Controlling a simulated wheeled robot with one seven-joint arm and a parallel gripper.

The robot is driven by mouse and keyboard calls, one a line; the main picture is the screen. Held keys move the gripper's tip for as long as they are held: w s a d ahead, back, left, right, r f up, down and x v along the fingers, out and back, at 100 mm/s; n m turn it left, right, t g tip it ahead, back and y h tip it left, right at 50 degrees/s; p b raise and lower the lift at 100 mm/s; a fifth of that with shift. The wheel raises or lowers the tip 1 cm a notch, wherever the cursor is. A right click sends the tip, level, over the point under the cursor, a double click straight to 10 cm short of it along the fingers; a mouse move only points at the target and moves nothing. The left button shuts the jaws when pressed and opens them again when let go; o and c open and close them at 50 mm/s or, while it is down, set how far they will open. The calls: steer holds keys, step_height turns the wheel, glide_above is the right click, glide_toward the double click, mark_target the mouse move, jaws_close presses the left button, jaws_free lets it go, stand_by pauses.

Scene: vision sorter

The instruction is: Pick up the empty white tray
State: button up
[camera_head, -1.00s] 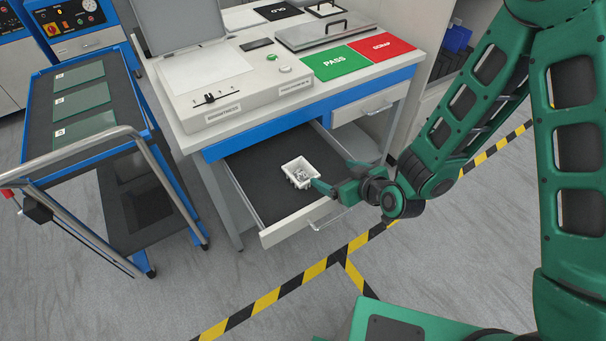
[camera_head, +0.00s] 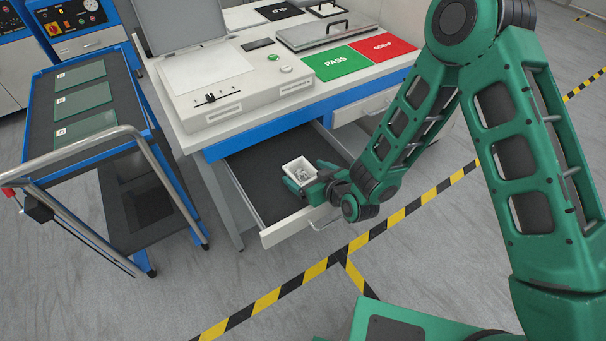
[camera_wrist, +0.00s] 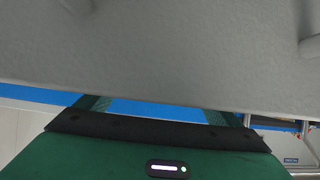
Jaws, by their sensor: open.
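A small white tray (camera_head: 299,168) shows over the open drawer in the head view. Small grey marks or parts show inside it, too small to tell. My gripper (camera_head: 306,185) is at the tray's near side, with its fingers low around it. The jaws are open. I cannot tell whether they touch the tray. In the wrist view, my finger bases show, and a pale grey surface (camera_wrist: 160,50) very close to the camera hides the fingertips; I cannot tell what it is.
The open drawer (camera_head: 250,170) has a dark floor and a light front with a handle, close under my wrist. The workbench (camera_head: 205,145) stands above it. A blue trolley (camera_head: 38,115) with green panels stands to the left. Striped tape marks the floor.

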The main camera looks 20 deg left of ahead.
mark_target(301, 175)
steer(key=shift+x, duration=1.45)
steer(key=shift+c, duration=0.2)
steer(key=shift+s, duration=0.1)
steer(key=c, duration=1.2)
steer(key=shift+r, duration=0.1)
